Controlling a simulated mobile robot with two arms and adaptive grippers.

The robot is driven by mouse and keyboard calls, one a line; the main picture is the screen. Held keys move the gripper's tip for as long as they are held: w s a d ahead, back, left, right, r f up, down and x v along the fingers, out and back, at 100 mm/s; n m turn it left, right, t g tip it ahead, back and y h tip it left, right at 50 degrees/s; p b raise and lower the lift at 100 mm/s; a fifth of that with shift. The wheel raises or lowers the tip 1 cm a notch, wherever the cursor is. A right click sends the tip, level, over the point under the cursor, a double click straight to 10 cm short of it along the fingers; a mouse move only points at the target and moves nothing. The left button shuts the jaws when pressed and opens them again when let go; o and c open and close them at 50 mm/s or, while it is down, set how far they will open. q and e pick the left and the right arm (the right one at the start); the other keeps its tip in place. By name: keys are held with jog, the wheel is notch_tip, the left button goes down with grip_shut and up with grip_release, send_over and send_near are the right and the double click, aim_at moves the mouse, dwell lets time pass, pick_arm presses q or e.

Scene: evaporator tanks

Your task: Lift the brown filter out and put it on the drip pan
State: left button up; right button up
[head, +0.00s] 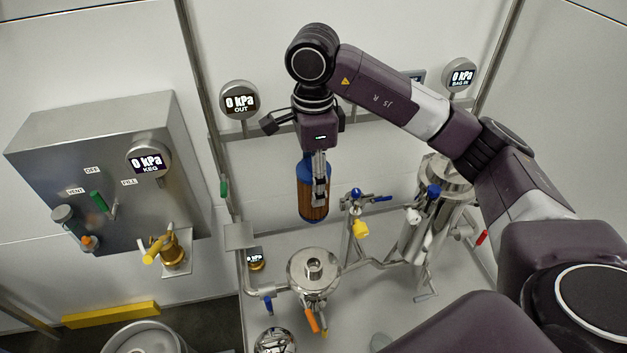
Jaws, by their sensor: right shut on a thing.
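The brown filter (312,207) has a pleated brown body and a blue upper part. It hangs upright in the air in the head view, in front of the back wall. My right gripper (319,188) points down and is shut on the filter near its blue part. The fingers hide some of the filter's front. I cannot make out for sure which surface is the drip pan; a small flat grey plate (240,236) shows to the left of the filter. My left gripper is not in view.
A steel vessel (314,270) with a round top stands below the filter. Valves with a blue handle (377,198) and a yellow tag (360,229) stand close to its right. A taller steel vessel (417,225) stands further right. A control box (110,170) is at left.

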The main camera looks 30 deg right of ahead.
notch_tip(320, 180, down, 18)
jog(key=b, duration=1.6)
jog(key=shift+f, duration=0.25)
dwell(0.8)
